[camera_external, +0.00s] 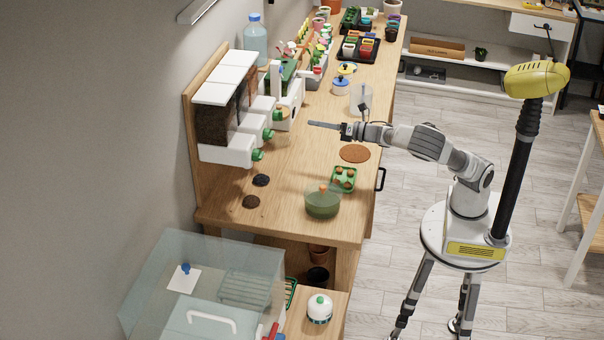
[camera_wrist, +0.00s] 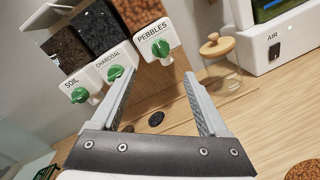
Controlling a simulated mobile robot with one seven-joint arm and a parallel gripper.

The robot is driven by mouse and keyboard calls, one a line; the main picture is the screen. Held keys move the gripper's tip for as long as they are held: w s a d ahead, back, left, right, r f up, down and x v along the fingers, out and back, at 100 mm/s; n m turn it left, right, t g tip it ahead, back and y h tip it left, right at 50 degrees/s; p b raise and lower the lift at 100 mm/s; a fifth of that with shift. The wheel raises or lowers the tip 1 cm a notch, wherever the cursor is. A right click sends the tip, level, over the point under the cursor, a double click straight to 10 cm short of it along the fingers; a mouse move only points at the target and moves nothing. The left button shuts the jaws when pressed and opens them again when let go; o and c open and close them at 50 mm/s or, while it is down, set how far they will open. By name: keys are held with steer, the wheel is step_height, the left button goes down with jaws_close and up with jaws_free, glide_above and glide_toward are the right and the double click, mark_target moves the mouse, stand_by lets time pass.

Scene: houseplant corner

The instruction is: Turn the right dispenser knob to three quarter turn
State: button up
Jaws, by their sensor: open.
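The dispenser has three clear bins with white spouts, labelled soil, charcoal and pebbles in the wrist view. The right one, pebbles (camera_wrist: 139,14), has a green knob (camera_wrist: 161,48) on its white front. This knob also shows at the far end of the row in the external view (camera_external: 276,116). The charcoal knob (camera_wrist: 114,72) and soil knob (camera_wrist: 80,95) are to its left. My gripper (camera_wrist: 158,80) is open and empty, with its fingers pointing toward the dispenser. In the external view, my gripper (camera_external: 311,123) is above the bench, to the right of the knobs and apart from them.
A glass jar with a wooden lid (camera_wrist: 216,45) stands right of the pebbles bin, near a white unit marked AIR (camera_wrist: 284,42). Dark discs (camera_external: 261,180) lie on the bench. A green bowl (camera_external: 322,203) and a clear container (camera_external: 361,98) also stand there.

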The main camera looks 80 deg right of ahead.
mark_target(282, 117)
steer(key=w, duration=0.8)
steer(key=w+d, duration=0.1)
steer(key=w, duration=0.3)
steer(key=shift+w+b, duration=0.15)
steer(key=shift+b, duration=0.25)
steer(key=shift+c, duration=0.3)
jaws_close()
